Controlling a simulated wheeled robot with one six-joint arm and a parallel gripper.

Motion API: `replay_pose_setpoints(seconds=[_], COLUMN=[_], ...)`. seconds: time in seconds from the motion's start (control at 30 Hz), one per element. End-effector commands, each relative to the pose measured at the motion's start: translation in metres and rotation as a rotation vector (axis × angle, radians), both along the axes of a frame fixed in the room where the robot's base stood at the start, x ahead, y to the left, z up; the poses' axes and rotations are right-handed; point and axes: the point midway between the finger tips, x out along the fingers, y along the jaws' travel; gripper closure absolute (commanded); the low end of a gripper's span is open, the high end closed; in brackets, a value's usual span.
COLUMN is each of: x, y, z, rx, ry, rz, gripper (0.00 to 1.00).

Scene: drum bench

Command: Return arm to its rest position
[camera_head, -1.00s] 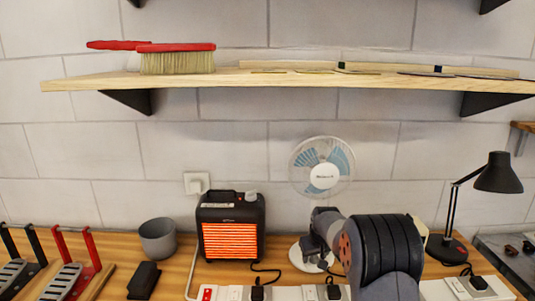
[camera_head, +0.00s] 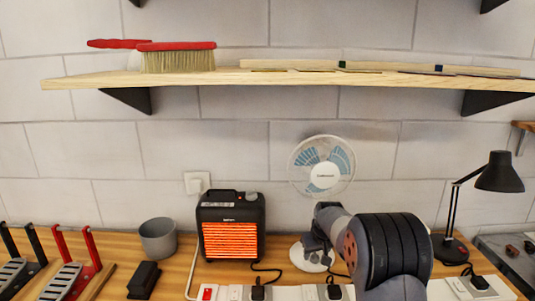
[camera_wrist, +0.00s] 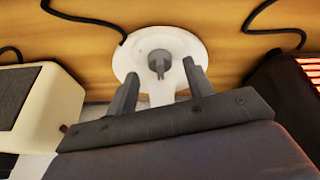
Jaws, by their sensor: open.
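My gripper (camera_wrist: 159,92) is open in the wrist view, with its two grey fingers apart and nothing between them. Beyond the fingers is the round white base (camera_wrist: 160,45) of the fan, with a grey knob at its middle. Whether the fingers touch the fan base cannot be told.
A heater (camera_head: 231,227) with glowing orange bars stands left of the fan. A grey cup (camera_head: 158,238) and a black block (camera_head: 144,280) are further left. A black desk lamp (camera_head: 499,173) stands right. Power strips (camera_head: 234,292) line the front. A shelf (camera_head: 290,78) with brushes is above.

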Motion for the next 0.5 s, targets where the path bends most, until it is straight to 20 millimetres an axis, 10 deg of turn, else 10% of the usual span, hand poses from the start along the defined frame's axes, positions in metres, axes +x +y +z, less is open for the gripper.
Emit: replay_pose_setpoints(seconds=[0.43,0.5], x=[-0.035,-0.032], y=[-0.002,-0.001], z=[0.082,0.072], rx=[-0.001,0.0], ry=[-0.004,0.006], rz=[0.0,0.0], gripper=[0.51,0.51])
